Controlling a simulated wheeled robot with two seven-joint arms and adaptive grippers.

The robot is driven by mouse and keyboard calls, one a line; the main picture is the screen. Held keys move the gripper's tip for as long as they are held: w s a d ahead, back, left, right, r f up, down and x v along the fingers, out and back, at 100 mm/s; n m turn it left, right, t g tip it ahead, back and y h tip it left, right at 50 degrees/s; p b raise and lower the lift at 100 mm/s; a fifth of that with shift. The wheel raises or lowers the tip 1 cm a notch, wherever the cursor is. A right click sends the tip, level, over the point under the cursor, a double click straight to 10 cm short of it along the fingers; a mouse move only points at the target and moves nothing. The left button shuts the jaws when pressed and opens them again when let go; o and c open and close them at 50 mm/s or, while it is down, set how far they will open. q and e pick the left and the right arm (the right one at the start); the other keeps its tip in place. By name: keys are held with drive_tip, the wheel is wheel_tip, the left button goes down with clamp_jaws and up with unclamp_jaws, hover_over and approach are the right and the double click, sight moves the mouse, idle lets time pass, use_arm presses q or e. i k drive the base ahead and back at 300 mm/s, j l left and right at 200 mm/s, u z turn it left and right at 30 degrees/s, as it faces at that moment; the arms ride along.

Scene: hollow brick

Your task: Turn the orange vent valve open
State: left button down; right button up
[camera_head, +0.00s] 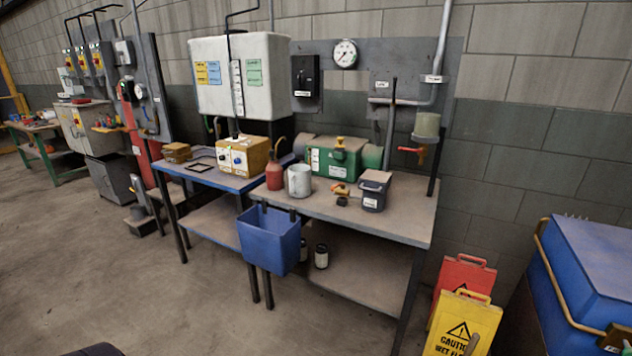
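An orange-red valve lever (412,150) sticks out to the left below a pale cylindrical bowl (427,125) on the wall pipework, above the right end of the workbench. The lever looks roughly level. A second small orange valve fitting (341,189) lies on the bench top beside a dark grey box (374,190). I cannot tell from labels which of the two is the vent valve. Neither of my grippers shows in the head view, and nothing touches either valve.
The workbench (415,222) carries a green unit (338,160), a white mug (299,181) and a red bottle (274,174). A blue bin (268,240) hangs at its front. Caution signs (464,325) and a blue chest (590,270) stand at the right.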

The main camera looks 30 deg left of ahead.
sight(338, 185)
drive_tip(key=i+j+u, duration=0.2)
drive_tip(key=j, duration=0.2)
drive_tip(key=i+j+u, duration=0.2)
drive_tip(key=j, duration=0.2)
drive_tip(key=i+j+u, duration=0.2)
drive_tip(key=j, duration=0.2)
drive_tip(key=i+j+u, duration=0.2)
drive_tip(key=j, duration=0.15)
